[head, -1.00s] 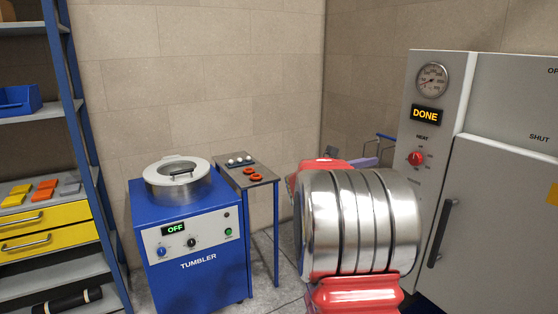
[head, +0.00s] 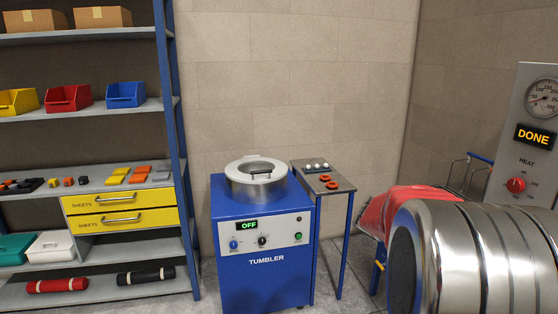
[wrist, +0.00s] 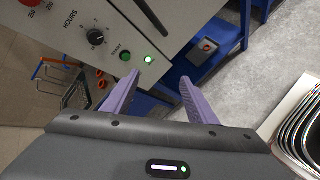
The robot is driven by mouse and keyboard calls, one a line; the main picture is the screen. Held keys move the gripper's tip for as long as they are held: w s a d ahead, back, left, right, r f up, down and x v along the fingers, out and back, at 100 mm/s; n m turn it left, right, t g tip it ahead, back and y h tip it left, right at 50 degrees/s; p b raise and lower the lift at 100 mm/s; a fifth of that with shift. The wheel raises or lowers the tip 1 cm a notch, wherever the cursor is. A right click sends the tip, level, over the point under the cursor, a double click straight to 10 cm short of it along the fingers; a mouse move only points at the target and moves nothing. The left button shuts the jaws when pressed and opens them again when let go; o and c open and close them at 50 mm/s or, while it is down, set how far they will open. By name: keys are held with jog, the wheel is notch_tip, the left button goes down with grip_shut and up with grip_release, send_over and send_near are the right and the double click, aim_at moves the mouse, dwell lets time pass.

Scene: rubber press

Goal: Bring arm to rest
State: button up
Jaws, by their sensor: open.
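My gripper (wrist: 158,92) shows in the wrist view with its two purple fingers spread apart and nothing between them. In the head view my arm's red and silver links fill the lower right, and the gripper itself is not visible there.
The blue tumbler (head: 262,260) reads OFF. A small side table (head: 322,180) beside it holds white balls and orange rings. A shelf rack (head: 110,115) stands at the left. The press panel (head: 535,135) at the right reads DONE. Floor shows between tumbler and arm.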

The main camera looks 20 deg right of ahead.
jog(key=s+a+m+t+y, duration=0.2)
jog(key=a+t+y, duration=0.2)
jog(key=a, duration=1.8)
jog(key=s+a+m+t+y, duration=0.2)
jog(key=a+t+y, duration=0.3)
jog(key=a, duration=1.7)
jog(key=shift+a+r+m+y, duration=0.2)
jog(key=shift+m+y, duration=0.1)
jog(key=shift+y, duration=0.2)
jog(key=shift+c, duration=0.2)
